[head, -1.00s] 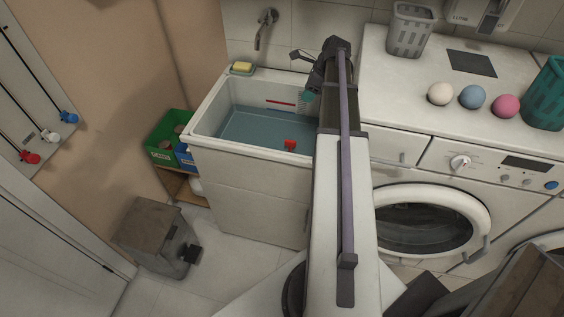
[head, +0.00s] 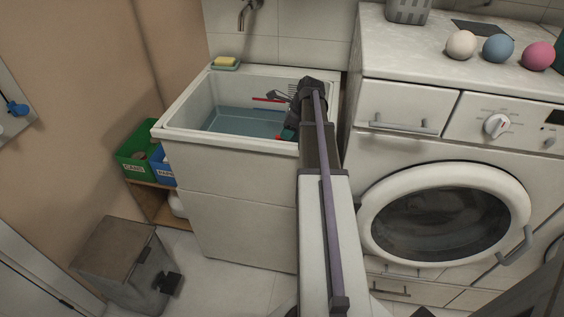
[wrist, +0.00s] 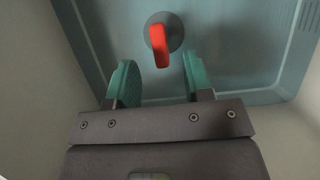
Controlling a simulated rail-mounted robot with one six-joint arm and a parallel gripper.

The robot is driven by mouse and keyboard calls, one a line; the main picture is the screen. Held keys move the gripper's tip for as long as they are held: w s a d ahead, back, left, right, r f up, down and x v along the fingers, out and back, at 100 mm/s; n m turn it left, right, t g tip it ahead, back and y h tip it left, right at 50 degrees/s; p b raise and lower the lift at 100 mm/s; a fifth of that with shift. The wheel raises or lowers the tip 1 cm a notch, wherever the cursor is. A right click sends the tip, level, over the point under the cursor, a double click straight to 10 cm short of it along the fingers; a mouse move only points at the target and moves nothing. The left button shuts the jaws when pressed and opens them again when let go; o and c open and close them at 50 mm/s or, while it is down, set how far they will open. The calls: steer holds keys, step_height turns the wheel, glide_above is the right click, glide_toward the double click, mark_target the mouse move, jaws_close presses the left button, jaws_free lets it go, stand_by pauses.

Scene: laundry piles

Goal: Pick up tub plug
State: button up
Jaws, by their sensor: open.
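The tub plug (wrist: 158,46) shows in the wrist view as a grey disc with an upright red tab, on the floor of the water-filled tub (head: 180,112). Its tab stands just beyond the gap between my two green fingers. My gripper (wrist: 157,75) is open, with a finger to the left and right of the tab and nothing between the fingertips. In the head view my gripper (head: 287,133) reaches down into the right part of the tub. There the plug is mostly hidden behind my arm and the tub's front rim.
Tub walls lie close around my gripper. A soap dish (head: 225,65) sits on the back left rim and a faucet (head: 250,12) is above. A washing machine (head: 443,215) stands right, green and blue bins (head: 140,150) left. The tub's left half is clear.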

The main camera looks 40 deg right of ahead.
steer(key=b+x, duration=0.4)
steer(key=x, duration=0.1)
steer(key=shift+w+f+b, duration=0.1)
steer(key=shift+f+b, duration=0.2)
steer(key=shift+b, duration=0.1)
steer(key=shift+r, duration=0.25)
jaws_close()
